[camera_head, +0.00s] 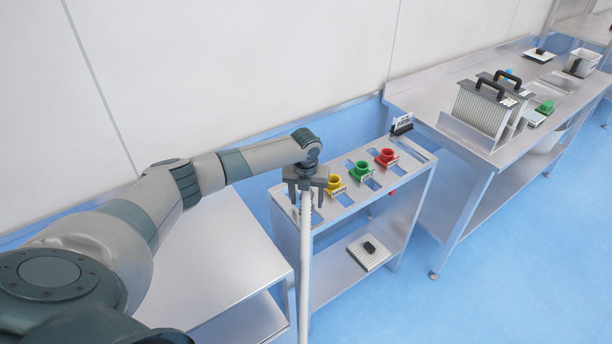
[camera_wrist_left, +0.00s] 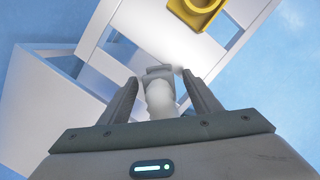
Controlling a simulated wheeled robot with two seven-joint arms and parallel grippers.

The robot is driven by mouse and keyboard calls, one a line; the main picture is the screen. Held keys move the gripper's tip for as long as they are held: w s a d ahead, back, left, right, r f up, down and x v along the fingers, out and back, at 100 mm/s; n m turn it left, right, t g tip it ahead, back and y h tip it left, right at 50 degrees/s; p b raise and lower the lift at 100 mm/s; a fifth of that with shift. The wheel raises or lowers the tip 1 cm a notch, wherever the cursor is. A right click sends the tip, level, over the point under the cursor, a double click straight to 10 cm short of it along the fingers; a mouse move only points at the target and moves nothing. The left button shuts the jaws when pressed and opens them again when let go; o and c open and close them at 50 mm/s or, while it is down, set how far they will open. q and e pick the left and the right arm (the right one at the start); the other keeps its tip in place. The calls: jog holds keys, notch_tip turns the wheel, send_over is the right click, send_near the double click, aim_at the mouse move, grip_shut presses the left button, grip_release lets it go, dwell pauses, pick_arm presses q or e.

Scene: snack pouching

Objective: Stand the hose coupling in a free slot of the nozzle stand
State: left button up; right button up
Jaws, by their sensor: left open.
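The nozzle stand (camera_head: 347,206) is a metal rack with slots along its top. A yellow nozzle (camera_head: 335,186), a green nozzle (camera_head: 361,171) and a red nozzle (camera_head: 387,157) stand in it. My left gripper (camera_head: 306,196) points down over the stand's near left end, fingers apart. A white hose (camera_head: 305,265) runs down from between the fingers, in front of the stand. In the left wrist view, the hose coupling's grey end (camera_wrist_left: 158,72) and white part (camera_wrist_left: 160,97) lie between the open fingers. I cannot tell whether the coupling is seated in a slot.
A pale ribbed block with a black handle (camera_head: 369,250) lies on the lower shelf. A small black holder with a card (camera_head: 402,124) stands behind the stand. A bench with upright ribbed panels (camera_head: 484,108) is to the right. A bare metal table (camera_head: 205,255) is to the left.

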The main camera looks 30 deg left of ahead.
pick_arm(q)
notch_tip(320, 180, up, 16)
jog(key=s+d+b, duration=0.1)
jog(key=s+b, duration=0.1)
jog(key=b, duration=0.2)
jog(key=shift+s, duration=0.15)
dwell(0.4)
